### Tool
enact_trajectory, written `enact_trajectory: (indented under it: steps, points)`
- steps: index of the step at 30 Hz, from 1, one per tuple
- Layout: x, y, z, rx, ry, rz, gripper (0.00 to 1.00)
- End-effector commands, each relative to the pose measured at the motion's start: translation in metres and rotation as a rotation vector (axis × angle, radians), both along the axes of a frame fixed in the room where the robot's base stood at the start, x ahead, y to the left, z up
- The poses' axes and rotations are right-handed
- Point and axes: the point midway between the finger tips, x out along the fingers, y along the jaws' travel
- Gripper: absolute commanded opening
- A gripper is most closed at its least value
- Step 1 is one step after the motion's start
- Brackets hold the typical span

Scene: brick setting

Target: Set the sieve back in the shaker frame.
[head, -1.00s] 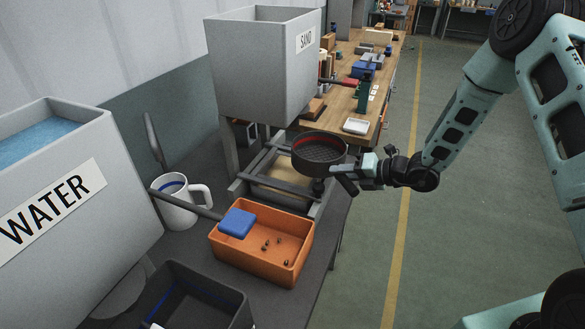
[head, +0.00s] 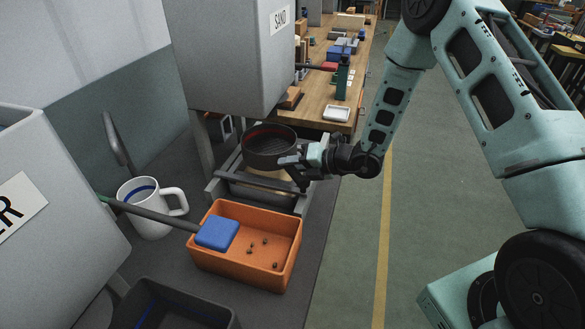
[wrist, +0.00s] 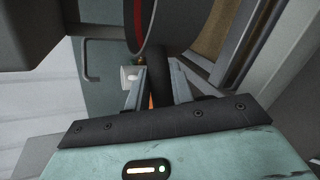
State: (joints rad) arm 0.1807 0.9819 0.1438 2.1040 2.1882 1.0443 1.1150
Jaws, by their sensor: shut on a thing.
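The sieve (head: 268,153) is a dark round pan with a mesh floor and a red band inside its rim. My gripper (head: 290,160) is shut on the sieve at its near right side. In the wrist view the fingers (wrist: 158,88) close around a dark handle-like part, and the sieve (wrist: 144,22) shows at the top with its red band. The shaker frame (head: 230,187) is a grey rail frame on the dark bench under the sand hopper. The sieve is over the frame; I cannot tell whether it touches the rails.
The grey sand hopper (head: 222,60) stands close behind the sieve. A white mug (head: 143,208) and the water tank (head: 60,230) are at left. Open floor lies right.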

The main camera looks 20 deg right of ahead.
Motion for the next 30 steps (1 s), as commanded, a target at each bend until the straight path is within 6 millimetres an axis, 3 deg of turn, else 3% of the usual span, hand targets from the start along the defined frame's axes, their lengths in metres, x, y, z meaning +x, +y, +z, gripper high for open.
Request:
enact_trajectory:
  steps: [25,26,27,30]
  points:
    - [-0.001,0.0,-0.015,-0.001,-0.001,-0.002,0.0]
    - [-0.001,0.0,-0.016,-0.002,0.002,-0.003,0.32]
    - [-0.001,0.0,-0.016,-0.003,0.003,-0.002,0.43]
    - [-0.002,0.0,-0.017,-0.003,0.004,-0.002,0.45]
